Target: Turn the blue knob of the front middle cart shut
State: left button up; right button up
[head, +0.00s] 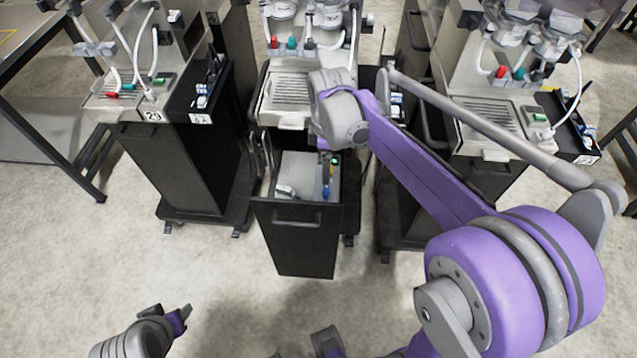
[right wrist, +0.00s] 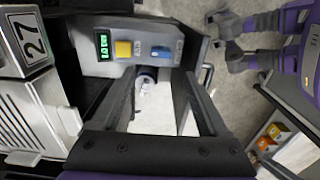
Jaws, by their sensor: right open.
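The front middle cart (head: 297,235) has a grey inner panel with a green display and a blue knob (head: 326,190). In the right wrist view the blue knob (right wrist: 161,53) sits on the panel, right of a yellow button (right wrist: 123,49) and the green display (right wrist: 103,46). My right gripper (right wrist: 160,78) is open, its two dark fingers apart and nothing between them. The knob shows beyond the fingertips; contact cannot be seen. My left gripper (head: 183,316) is low at the left, apart from the carts, and appears open and empty.
A similar cart (head: 165,165) stands to the left and another (head: 487,160) to the right, both close by. A grey table (head: 45,135) is at the far left. A plate marked 27 (right wrist: 33,38) shows in the right wrist view. The floor in front is clear.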

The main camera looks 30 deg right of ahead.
aim_at(326, 189)
notch_tip(326, 189, down, 10)
jog(key=shift+f+b, duration=0.1)
jog(key=shift+b, duration=0.35)
jog(key=shift+s, duration=0.1)
grip_shut()
